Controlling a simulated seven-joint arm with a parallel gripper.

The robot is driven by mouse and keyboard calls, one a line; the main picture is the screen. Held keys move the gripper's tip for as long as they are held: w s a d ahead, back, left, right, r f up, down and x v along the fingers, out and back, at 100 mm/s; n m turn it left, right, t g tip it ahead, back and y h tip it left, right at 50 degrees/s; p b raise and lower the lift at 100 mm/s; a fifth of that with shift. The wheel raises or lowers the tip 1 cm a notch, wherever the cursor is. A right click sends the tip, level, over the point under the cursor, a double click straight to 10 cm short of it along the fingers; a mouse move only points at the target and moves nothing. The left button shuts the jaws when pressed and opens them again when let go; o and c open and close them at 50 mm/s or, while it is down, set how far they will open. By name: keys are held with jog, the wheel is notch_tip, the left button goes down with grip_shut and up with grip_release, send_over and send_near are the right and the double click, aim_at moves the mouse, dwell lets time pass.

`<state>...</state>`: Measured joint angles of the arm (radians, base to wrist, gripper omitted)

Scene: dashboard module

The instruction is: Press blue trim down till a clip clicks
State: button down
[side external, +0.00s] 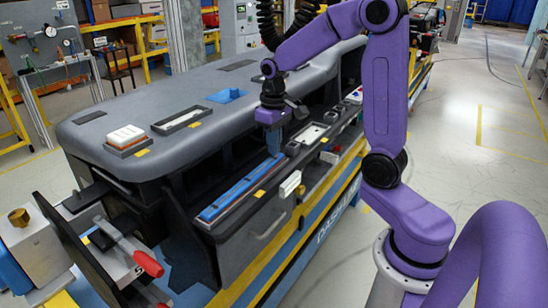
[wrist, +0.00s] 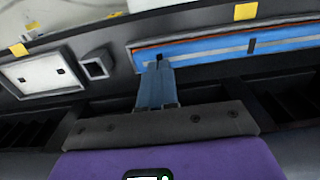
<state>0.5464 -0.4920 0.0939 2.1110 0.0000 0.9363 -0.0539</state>
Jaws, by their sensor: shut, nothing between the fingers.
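The blue trim (side external: 238,188) is a long strip in a slot along the front of the dashboard. It also shows in the wrist view (wrist: 215,50), with a dark mark on its right part and an orange-brown line along its upper edge. My gripper (side external: 273,150) is shut and empty, fingers pointing down at the trim's far end. In the wrist view its fingertips (wrist: 159,60) overlap the trim's left end. I cannot tell whether they touch it. The clips under the trim are hidden.
A white panel (wrist: 40,72) and a small dark square switch (wrist: 96,68) sit left of the trim in the wrist view. A blue piece (side external: 227,96) and a white block (side external: 125,136) are on the dashboard top. A white part (side external: 290,185) sticks out near the front edge.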

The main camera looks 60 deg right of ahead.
jog(key=shift+f, duration=1.15)
dwell(1.0)
notch_tip(320, 180, up, 8)
dwell(0.9)
